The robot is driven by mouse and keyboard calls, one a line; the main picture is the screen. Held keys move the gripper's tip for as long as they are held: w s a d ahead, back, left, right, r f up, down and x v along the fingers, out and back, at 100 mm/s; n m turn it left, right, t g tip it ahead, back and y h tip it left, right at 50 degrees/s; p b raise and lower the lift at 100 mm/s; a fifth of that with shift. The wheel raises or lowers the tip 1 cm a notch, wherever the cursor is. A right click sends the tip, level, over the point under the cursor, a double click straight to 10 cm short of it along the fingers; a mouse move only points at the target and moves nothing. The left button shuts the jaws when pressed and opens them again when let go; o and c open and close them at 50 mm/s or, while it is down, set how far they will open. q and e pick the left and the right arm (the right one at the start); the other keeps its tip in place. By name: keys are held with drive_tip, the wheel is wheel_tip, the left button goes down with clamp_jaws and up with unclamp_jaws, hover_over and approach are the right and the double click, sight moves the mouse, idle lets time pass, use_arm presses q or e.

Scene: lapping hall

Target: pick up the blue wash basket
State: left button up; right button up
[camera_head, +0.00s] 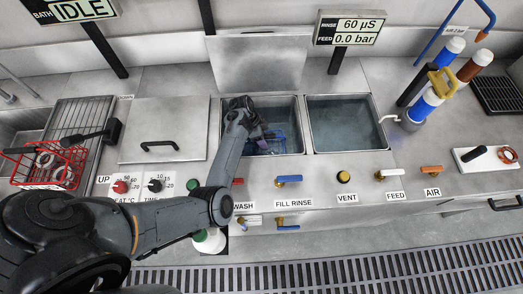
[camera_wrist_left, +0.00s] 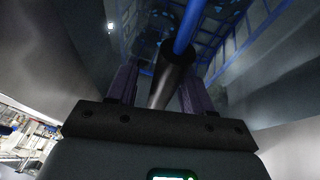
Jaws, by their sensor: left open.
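The blue wash basket (camera_head: 286,138) sits low in the left of two open tanks in the head view. In the left wrist view the blue wire basket (camera_wrist_left: 225,30) fills the top, with a blue handle bar ending in a black grip (camera_wrist_left: 172,80). My left gripper (camera_head: 258,137) reaches down into that tank at the basket's left side. In the wrist view my left gripper (camera_wrist_left: 160,88) is open, with one purple finger on each side of the black grip; I cannot tell whether they touch it. My arm hides part of the basket. My right gripper is not in view.
Tank walls surround my left gripper. An upright lid (camera_head: 257,63) stands behind it, and the second tank (camera_head: 345,126) is to the right. A red basket (camera_head: 52,166) lies at the left. Valves and knobs line the front panel.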

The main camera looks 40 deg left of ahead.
use_arm(q)
drive_tip(key=shift+f, duration=0.25)
idle(0.5)
clamp_jaws()
idle(0.4)
